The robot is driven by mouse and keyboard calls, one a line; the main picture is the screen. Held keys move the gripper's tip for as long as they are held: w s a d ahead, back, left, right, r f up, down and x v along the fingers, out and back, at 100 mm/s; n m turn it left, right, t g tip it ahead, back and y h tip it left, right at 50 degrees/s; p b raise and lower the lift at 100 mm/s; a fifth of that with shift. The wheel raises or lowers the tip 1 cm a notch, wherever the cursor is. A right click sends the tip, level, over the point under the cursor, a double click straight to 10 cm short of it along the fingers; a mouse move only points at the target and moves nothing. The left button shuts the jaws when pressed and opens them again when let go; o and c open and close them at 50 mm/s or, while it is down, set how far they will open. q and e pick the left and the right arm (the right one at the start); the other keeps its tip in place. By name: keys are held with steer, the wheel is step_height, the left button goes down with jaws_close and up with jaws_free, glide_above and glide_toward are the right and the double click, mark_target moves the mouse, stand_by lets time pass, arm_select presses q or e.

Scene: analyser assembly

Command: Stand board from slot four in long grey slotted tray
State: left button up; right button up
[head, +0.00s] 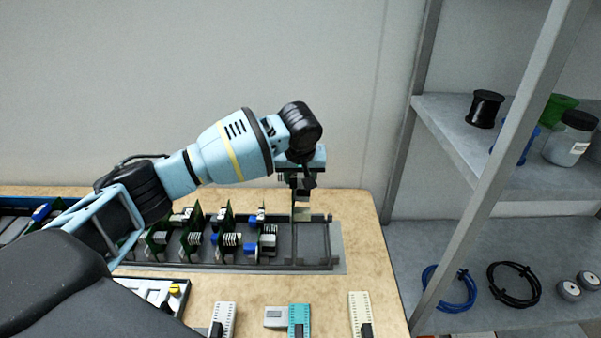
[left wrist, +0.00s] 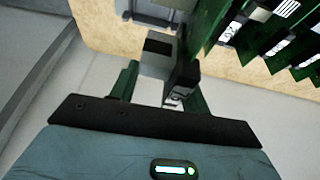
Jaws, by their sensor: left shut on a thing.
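The long grey slotted tray (head: 337,264) lies along the table, with several green boards (head: 191,236) standing upright in its left and middle part. Its right end looks bare. My left gripper (head: 301,196) is over the right part of the tray, pointing down. It is shut on a green board (left wrist: 124,82), whose edges show on both sides of the fingers in the left wrist view; the left gripper (left wrist: 168,60) hides its middle. I cannot tell whether the held board touches the tray. Standing boards (left wrist: 232,25) are close beside the gripper there. My right gripper is not in view.
A metal shelf (head: 480,150) with spools, a jar and cable coils stands at the right. A wall is behind the table.

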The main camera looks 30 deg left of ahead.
mark_target(300, 199)
arm_select(q)
steer(key=shift+f, duration=3.85)
steer(key=shift+f, duration=0.45)
steer(key=shift+f, duration=0.55)
steer(key=shift+f, duration=0.2)
steer(key=shift+f, duration=0.4)
